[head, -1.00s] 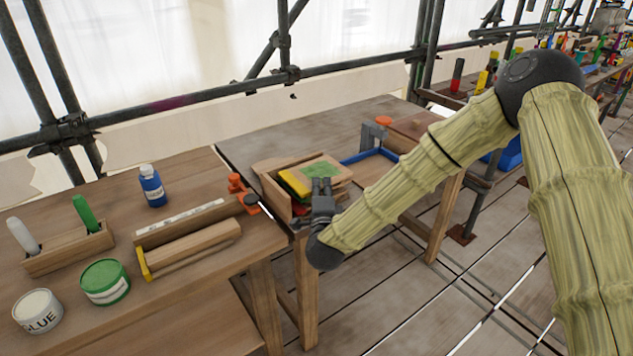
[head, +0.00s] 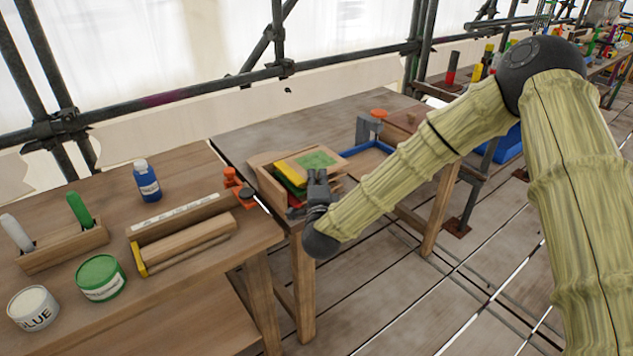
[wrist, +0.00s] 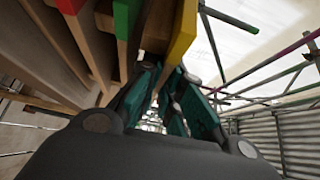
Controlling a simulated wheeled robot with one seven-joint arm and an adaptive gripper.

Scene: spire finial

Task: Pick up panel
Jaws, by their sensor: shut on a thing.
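The panel (head: 298,164) is a flat wooden board with a yellow edge and a green patch on its face. It is the topmost board at the wooden tray (head: 256,177) on the grey-topped table. My gripper (head: 317,179) is at the panel's near right edge. In the wrist view, the panel's yellow edge (wrist: 183,32) runs down between the teal fingers of my gripper (wrist: 168,98), which are shut on it. A green-edged board (wrist: 124,20) and a red-edged board (wrist: 70,5) lie beside it there. The gripped end is partly hidden by the fingers.
A blue-edged tray (head: 366,156) and a grey clamp (head: 364,130) stand right of the wooden tray. On the left bench are a blue bottle (head: 147,182), a green can (head: 101,278) and a glue can (head: 34,308). Scaffold poles (head: 150,101) run behind.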

